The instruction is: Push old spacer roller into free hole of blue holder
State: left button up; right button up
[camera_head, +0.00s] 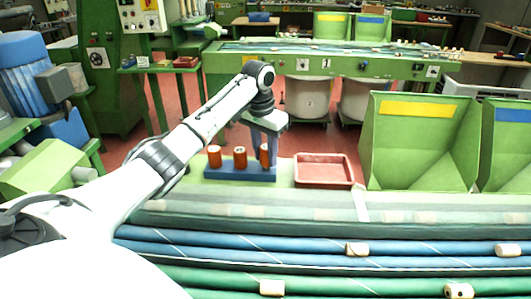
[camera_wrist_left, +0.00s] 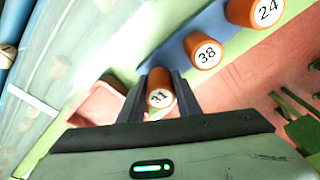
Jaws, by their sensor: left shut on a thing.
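The blue holder (camera_head: 240,174) stands on the ledge beyond the belts. Two orange rollers with pale numbered tops stand in it: the left one (camera_head: 214,157), marked 24 in the wrist view (camera_wrist_left: 254,10), and the middle one (camera_head: 240,158), marked 38 there (camera_wrist_left: 203,50). My left gripper (camera_head: 267,152) points down over the holder's right end, shut on a third orange roller (camera_head: 264,155). In the wrist view that roller (camera_wrist_left: 160,92) sits between the two dark fingers, its number partly readable. It looks upright; its lower end is hidden, so I cannot tell how deep it sits.
A red tray (camera_head: 323,184) lies just right of the holder. Large green bins (camera_head: 418,140) stand farther right. Blue and green belts with several loose corks, such as one cork (camera_head: 357,249), run in front. My left arm spans the left side.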

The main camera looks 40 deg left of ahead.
pick_arm(q)
jog(key=shift+f, duration=0.6)
jog(key=o, duration=1.2)
jog(key=shift+c, duration=0.2)
jog(key=r, duration=0.3)
jog(key=s+r, duration=0.1)
jog(key=r, duration=0.6)
jog(key=shift+s+r, duration=0.15)
